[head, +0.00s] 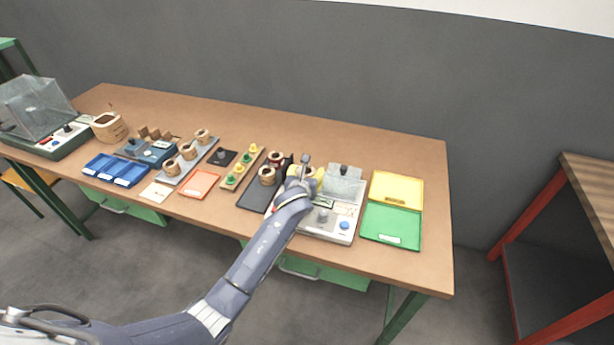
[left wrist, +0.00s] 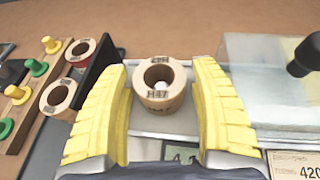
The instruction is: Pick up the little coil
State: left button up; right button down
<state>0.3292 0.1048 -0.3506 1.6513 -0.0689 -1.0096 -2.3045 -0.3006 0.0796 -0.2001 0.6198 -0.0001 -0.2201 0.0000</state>
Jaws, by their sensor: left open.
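A small tan coil (left wrist: 159,98) with dark printed markings and a round hole stands upright on a pale surface of the tester in the left wrist view. My left gripper (left wrist: 160,70) is open, with its yellow ribbed fingers on either side of this coil. Gaps show between the coil and both fingers. In the head view my left gripper (head: 311,179) is over the left part of the tester (head: 341,225), and my arm and gripper hide the coil there. My right gripper is not in view.
A black upright plate (left wrist: 98,72) is close to the left finger. The tester's clear cover (head: 346,186) is on the right. Yellow (head: 396,188) and green (head: 391,224) trays lie beyond.

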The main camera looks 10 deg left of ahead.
pick_arm(q)
jog(key=shift+w+f, duration=0.1)
jog(key=shift+w, duration=0.1)
jog(key=c, duration=1.1)
jog(key=shift+c, duration=0.2)
